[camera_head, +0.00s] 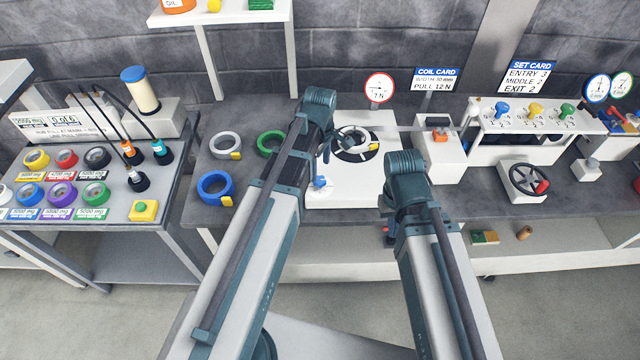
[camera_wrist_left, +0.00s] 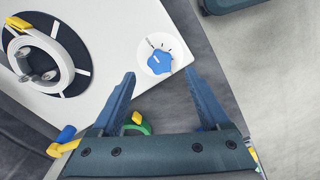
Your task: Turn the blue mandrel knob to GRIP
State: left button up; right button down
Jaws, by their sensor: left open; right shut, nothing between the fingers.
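The blue mandrel knob (camera_head: 320,183) sits on the front left corner of the white feed unit (camera_head: 350,190). In the left wrist view the knob (camera_wrist_left: 160,62) sits on a round white dial with small dark marks; their labels are too small to read. My left gripper (camera_wrist_left: 159,73) is open, its fingertips on either side of the knob in the picture; contact cannot be told. In the head view my left gripper (camera_head: 326,152) hangs above the unit, partly hidden by its arm. My right gripper (camera_head: 388,236) is shut and empty below its wrist, in front of the bench edge.
A dark mandrel disc (camera_wrist_left: 72,48) with a white coil (camera_wrist_left: 14,52) and grey jaws lies behind the knob. Blue (camera_head: 203,190) and green (camera_head: 262,142) rings lie left of the unit. A handwheel (camera_head: 527,180) stands to the right.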

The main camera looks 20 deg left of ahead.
aim_at(320, 180)
pick_arm(q)
notch_tip(320, 180, down, 5)
jog(key=b, duration=0.4)
grip_shut()
